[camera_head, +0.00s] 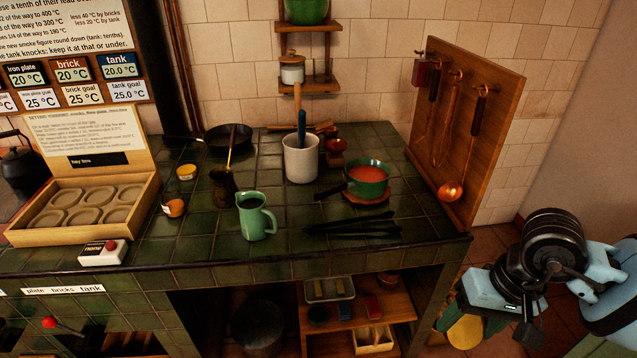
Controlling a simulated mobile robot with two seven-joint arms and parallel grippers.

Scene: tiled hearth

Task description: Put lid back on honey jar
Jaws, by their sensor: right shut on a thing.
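My right gripper (468,322) is low at the right, beyond the hearth's right edge. It is shut on a yellow disc-like thing (465,333), which may be the lid; its lower edge is hard to make out. I cannot tell for certain which is the honey jar. Neither is near the gripper. My left gripper does not show.
A green jug (256,217), a copper pot (222,185), a white crock (300,160) and a green pan (366,182) stand on the top. Dark tongs (350,228) lie in front. A wooden rack (470,125) with ladles rises at the right edge.

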